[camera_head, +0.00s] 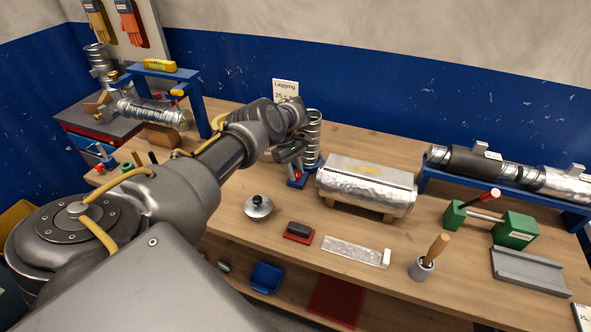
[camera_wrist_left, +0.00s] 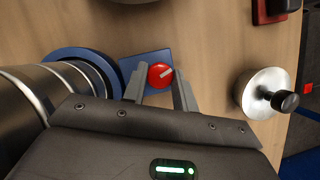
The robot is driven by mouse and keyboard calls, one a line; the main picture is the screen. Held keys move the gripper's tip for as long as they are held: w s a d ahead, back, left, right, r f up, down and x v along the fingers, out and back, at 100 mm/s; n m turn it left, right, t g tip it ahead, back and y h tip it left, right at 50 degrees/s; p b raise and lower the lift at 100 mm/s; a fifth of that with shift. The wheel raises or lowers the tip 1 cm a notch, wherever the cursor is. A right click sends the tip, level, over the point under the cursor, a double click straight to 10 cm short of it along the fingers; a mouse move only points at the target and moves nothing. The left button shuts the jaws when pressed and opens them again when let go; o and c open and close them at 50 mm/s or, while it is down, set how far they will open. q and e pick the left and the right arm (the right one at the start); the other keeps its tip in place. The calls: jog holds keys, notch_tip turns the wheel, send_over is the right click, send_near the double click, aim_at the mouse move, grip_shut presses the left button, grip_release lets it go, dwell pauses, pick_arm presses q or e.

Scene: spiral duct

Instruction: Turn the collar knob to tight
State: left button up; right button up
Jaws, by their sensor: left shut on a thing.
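The collar knob (camera_wrist_left: 160,75) is a round red knob with a white pointer mark, on a blue plate (camera_wrist_left: 148,58) beside a blue collar ring (camera_wrist_left: 98,68). The ring goes around the end of a silver spiral duct (camera_wrist_left: 28,92), which stands upright in the head view (camera_head: 312,140). In the wrist view the white mark points right and slightly up. My left gripper (camera_wrist_left: 161,78) is shut on the knob, one finger on each side; in the head view it (camera_head: 293,170) is beside the duct's foot. My right gripper is not in view.
A round metal piece with a black knob (camera_head: 258,206) stands on the bench in front. A foil-covered box (camera_head: 366,185) is close to the duct's right. A black-and-red block (camera_head: 298,232) and a silver strip (camera_head: 356,251) lie nearer. Bare wood surrounds the metal piece.

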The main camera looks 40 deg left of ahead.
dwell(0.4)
pick_arm(q)
jog(key=o, duration=1)
jog(key=v, duration=1.1)
